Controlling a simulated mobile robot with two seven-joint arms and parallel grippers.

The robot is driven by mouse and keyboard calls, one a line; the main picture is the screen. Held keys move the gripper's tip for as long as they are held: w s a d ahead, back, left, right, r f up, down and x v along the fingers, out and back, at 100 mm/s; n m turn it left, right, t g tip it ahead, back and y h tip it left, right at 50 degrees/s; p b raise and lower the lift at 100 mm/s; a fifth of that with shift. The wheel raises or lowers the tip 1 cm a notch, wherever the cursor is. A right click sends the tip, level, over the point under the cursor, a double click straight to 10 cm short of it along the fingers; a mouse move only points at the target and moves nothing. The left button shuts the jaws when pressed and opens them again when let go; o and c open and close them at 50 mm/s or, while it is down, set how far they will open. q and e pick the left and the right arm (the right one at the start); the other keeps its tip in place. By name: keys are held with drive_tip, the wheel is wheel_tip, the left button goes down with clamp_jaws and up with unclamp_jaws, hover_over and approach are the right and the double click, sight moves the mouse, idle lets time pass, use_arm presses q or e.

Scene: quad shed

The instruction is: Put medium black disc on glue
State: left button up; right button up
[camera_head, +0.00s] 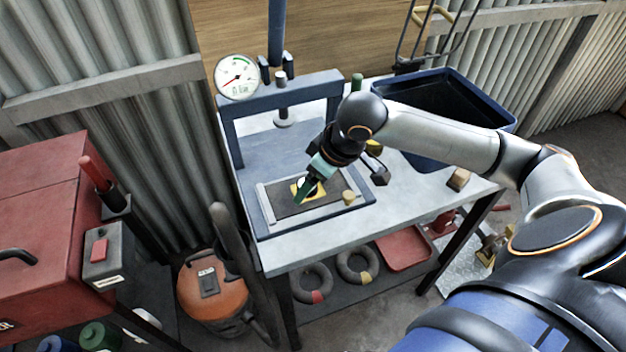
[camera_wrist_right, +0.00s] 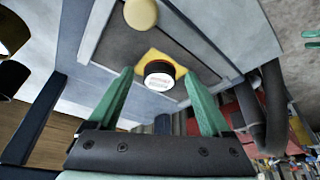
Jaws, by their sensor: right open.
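A small black disc (camera_wrist_right: 160,68) with a white printed face shows in the right wrist view. It appears to stand on a yellow patch (camera_wrist_right: 180,57), possibly the glue, on the dark plate of the press. The yellow patch shows partly in the head view (camera_head: 318,190), where the gripper covers much of it. My right gripper (camera_head: 302,196) is over the patch. Its green fingers are open in the right wrist view (camera_wrist_right: 165,80), one each side of the disc and apart from it. My left gripper is in neither view.
A pale round knob (camera_head: 348,197) stands on the plate's right side. The blue press frame (camera_head: 232,150) rises behind, with a gauge (camera_head: 238,77). The bench's front strip is clear.

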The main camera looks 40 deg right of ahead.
drive_tip(key=shift+r, duration=0.15)
drive_tip(key=p+v, duration=0.2)
drive_tip(key=v, duration=1)
drive_tip(key=shift+w, duration=0.1)
idle(0.6)
